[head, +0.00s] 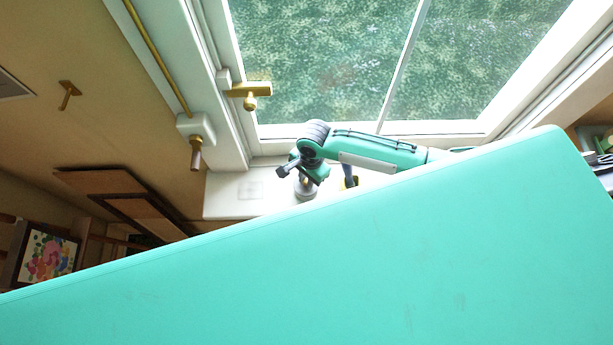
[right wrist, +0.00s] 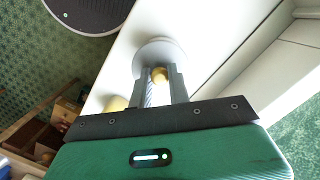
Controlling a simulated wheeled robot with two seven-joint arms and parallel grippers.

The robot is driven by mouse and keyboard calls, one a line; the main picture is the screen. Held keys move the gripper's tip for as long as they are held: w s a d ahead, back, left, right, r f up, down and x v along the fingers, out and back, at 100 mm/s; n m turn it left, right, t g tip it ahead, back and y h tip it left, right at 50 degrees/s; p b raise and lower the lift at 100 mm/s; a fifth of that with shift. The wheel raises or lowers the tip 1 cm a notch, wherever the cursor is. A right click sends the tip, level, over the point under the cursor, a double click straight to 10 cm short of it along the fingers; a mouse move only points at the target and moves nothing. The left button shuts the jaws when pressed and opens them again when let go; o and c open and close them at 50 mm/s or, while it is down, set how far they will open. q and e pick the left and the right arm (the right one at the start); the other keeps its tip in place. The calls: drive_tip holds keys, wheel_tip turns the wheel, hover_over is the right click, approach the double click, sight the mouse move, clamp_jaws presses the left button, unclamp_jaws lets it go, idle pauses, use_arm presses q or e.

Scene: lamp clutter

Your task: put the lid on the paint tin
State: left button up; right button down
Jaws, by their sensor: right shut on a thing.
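My right gripper (head: 303,181) hangs over a white surface (head: 232,196) below the window in the head view. In the right wrist view its two grey fingers (right wrist: 160,88) are shut on a small yellow knob (right wrist: 159,75). A pale grey round disc (right wrist: 152,50), which looks like the lid, lies at the fingertips; it shows as a small grey round (head: 305,192) in the head view. I cannot tell whether it touches anything beneath. I cannot make out the paint tin for certain. My left gripper is not in view.
The window (head: 330,60) is behind. A large teal surface hides the lower head view.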

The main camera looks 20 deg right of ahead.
drive_tip(key=c, duration=0.8)
unclamp_jaws()
drive_tip(key=shift+c, duration=0.2)
wheel_tip(320, 180, up, 2)
drive_tip(key=p, duration=0.2)
drive_tip(key=shift+r+p, duration=0.25)
drive_tip(key=shift+p, duration=0.1)
drive_tip(key=shift+r, duration=2.2)
